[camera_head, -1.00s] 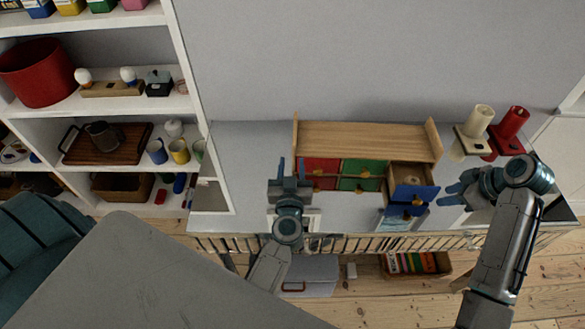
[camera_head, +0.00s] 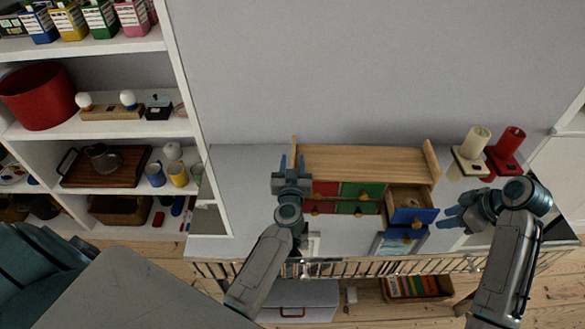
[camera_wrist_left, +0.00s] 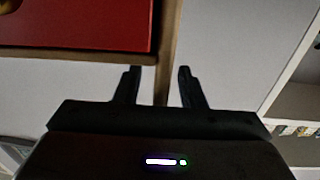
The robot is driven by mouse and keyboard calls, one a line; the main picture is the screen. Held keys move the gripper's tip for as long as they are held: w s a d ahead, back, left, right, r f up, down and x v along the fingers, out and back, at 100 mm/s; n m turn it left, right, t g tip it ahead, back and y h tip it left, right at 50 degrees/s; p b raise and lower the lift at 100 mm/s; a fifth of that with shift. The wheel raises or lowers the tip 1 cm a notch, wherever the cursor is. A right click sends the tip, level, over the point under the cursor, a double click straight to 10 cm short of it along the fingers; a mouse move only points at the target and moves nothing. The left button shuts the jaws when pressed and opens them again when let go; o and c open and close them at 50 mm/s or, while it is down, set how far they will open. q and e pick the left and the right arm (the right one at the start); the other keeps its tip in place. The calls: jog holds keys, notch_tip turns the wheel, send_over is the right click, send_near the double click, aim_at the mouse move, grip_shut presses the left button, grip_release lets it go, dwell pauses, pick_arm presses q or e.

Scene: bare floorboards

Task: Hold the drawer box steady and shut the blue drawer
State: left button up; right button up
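The drawer box (camera_head: 362,163) has a light wooden top and raised side panels, with red (camera_head: 324,189), green (camera_head: 362,190) and blue drawer fronts. The blue drawer (camera_head: 413,216) at the right end is pulled out and its inside shows. My left gripper (camera_head: 292,161) is at the box's left end, fingers apart. In the left wrist view, the wooden side panel (camera_wrist_left: 165,60) runs between the fingertips (camera_wrist_left: 158,75); I cannot tell if they touch it. My right gripper (camera_head: 446,216) is right of the blue drawer, fingers apart, empty, pointing left; contact is unclear.
White shelves (camera_head: 180,60) are at left.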

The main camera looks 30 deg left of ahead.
pick_arm(q)
grip_shut()
dwell(1.4)
